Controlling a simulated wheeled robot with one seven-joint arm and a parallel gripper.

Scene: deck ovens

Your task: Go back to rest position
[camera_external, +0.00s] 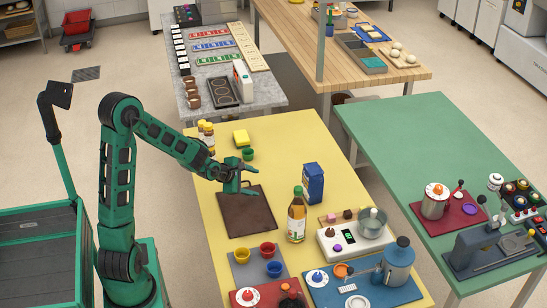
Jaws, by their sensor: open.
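My gripper (247,180) hangs above the brown board (238,222) on the yellow table (290,137). Its jaws are open, point to the right and look empty. The arm reaches over the table from the left, bent at the elbow. A small green cup (248,154) stands just behind the gripper. A bottle with a green cap (297,217) stands upright to the right of the board, apart from the gripper.
A blue box (313,183) stands behind the bottle. A scale (345,245), small bowls (267,250) and a blue canister (398,262) crowd the near end. A yellow sponge (241,138) and small jars (206,132) are behind the gripper. The table's far right part is clear.

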